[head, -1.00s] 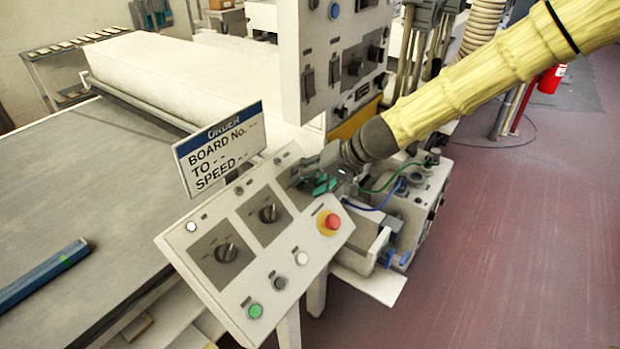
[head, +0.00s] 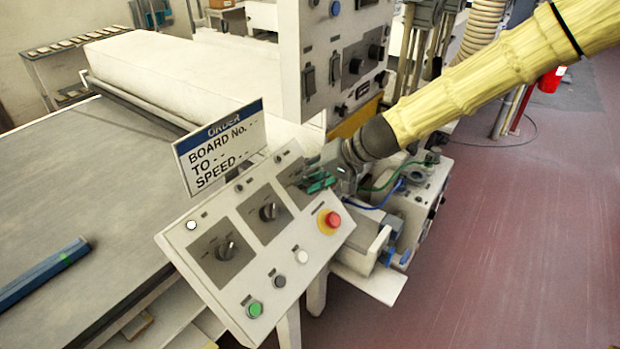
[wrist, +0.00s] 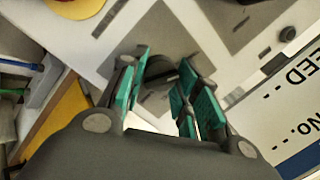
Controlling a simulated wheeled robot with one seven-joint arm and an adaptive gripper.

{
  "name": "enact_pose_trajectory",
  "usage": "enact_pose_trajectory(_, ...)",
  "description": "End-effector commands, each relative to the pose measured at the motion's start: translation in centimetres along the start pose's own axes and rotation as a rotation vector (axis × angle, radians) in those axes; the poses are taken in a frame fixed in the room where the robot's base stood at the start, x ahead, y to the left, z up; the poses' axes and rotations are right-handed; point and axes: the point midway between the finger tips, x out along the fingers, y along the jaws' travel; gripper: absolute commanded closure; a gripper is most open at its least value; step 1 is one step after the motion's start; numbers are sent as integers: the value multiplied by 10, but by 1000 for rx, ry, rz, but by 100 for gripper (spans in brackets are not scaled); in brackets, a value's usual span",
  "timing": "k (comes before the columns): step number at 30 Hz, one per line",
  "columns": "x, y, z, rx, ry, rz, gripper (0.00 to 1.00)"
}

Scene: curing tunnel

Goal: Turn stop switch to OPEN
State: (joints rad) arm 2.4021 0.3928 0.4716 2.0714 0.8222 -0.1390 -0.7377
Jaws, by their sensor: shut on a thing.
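A sloped control panel (head: 232,298) carries a row of grey square plates with dark rotary knobs. The knob on the far plate, which I take to be the stop switch (wrist: 160,70), sits between my teal fingers in the wrist view. In the head view my gripper (head: 318,180) covers most of that knob and part of its plate.
A red emergency button (head: 331,219) sits close to my gripper on the panel. Two other knobs, the middle one (head: 268,212) and the near one (head: 226,249), lie to the left. An order sign (head: 220,147) stands behind the panel. A blue bar (head: 42,274) lies on the conveyor.

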Motion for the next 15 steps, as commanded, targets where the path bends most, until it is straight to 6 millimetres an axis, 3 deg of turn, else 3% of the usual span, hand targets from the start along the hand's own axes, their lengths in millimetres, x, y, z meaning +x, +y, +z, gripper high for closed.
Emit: enact_pose_trajectory(15,1,3,2,407,23,-60,92)
